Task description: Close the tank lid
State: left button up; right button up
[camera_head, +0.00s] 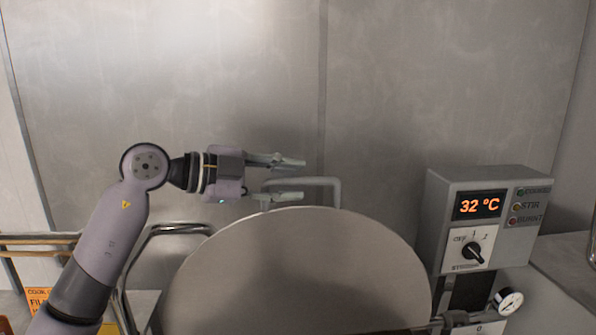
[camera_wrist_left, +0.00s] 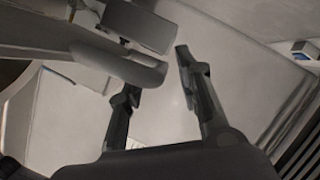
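The tank lid (camera_head: 300,270) is a large round grey metal disc, raised and facing me at the bottom centre of the head view. Its bent bar handle (camera_head: 325,182) stands at the top rim. My left gripper (camera_head: 300,179) comes in from the left and is open, its two fingers apart, one above the other. In the head view the handle's top bar lies between the finger heights; I cannot tell whether they touch. The left wrist view also shows the open fingers (camera_wrist_left: 156,72), with thick grey bars close to the left finger. My right gripper is not in view.
A grey control box (camera_head: 480,220) reading 32 °C, with a knob and lamps, stands right of the lid. A round gauge (camera_head: 508,301) sits below it. A curved metal rail (camera_head: 165,230) is left of the lid. A plain metal wall (camera_head: 180,90) stands behind.

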pick_arm(q)
jog(key=shift+x, duration=1.2)
grip_shut()
